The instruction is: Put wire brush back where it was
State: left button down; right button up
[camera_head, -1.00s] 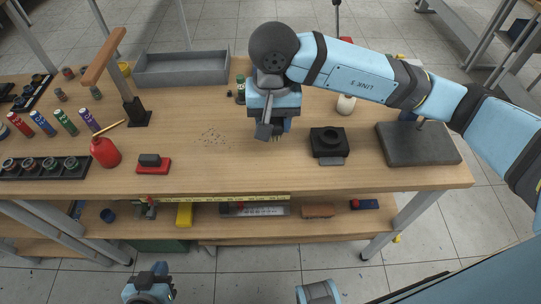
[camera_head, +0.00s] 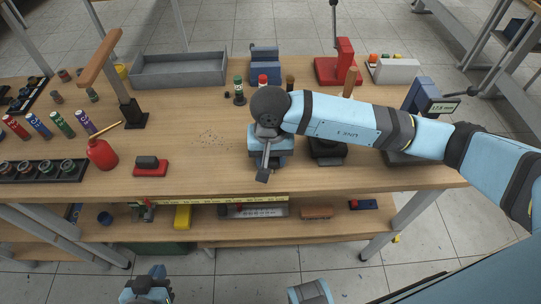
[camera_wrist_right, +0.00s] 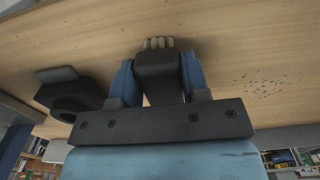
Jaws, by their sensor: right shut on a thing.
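My right gripper (camera_head: 267,158) is over the front part of the wooden bench top in the head view. In the right wrist view its two blue fingers (camera_wrist_right: 159,80) are shut on the wire brush (camera_wrist_right: 160,68), a dark block with pale bristle tufts at its far end. In the head view the gripper and arm mostly hide the brush, and its bristles do not show. I cannot tell whether it touches the bench. My left gripper (camera_head: 150,283) is low at the bottom edge, away from the bench; its fingers are not clear.
Dark specks (camera_head: 211,138) lie on the bench (camera_head: 215,178) left of my right gripper. A black ringed block (camera_head: 327,148) stands close to its right, partly behind my arm. A red block (camera_head: 150,169) and red bottle (camera_head: 101,154) are left. A grey tray (camera_head: 180,69) is behind.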

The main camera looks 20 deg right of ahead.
jog(key=shift+f+b, duration=0.25)
jog(key=shift+b, duration=0.1)
jog(key=o, duration=0.9)
jog(key=shift+r, duration=0.1)
jog(key=shift+r, duration=0.1)
jog(key=shift+r+p, duration=0.25)
jog(key=shift+p, duration=0.3)
notch_tip(320, 180, up, 12)
jog(key=shift+f, duration=0.15)
jog(key=shift+s+f, duration=0.1)
